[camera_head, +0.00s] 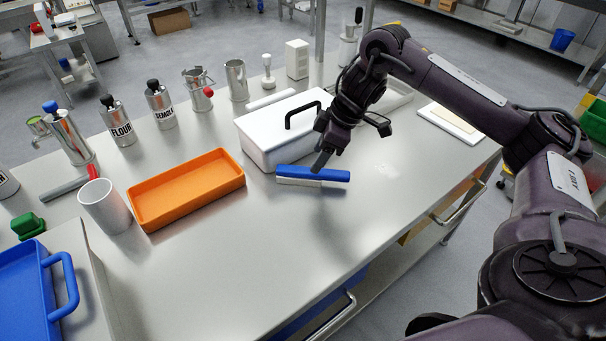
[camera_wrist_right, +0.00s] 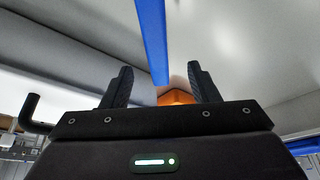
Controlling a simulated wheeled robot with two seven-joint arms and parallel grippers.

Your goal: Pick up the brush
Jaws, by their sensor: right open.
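The brush (camera_head: 313,174) lies on the steel table in front of the white box, with a blue back and a pale bristle side. My right gripper (camera_head: 321,162) is right at the brush, over its middle, seen from above in the head view. In the right wrist view the two fingers of my right gripper (camera_wrist_right: 160,88) stand apart, and the blue brush (camera_wrist_right: 153,35) runs up between them. Whether the fingers touch the brush cannot be told. My left gripper is in neither view.
The white box (camera_head: 262,143) with a black handle stands just behind the brush. An orange tray (camera_head: 187,188) and a white cup (camera_head: 104,206) are to the left. Shakers and canisters line the back. The table's front middle (camera_head: 260,260) is clear.

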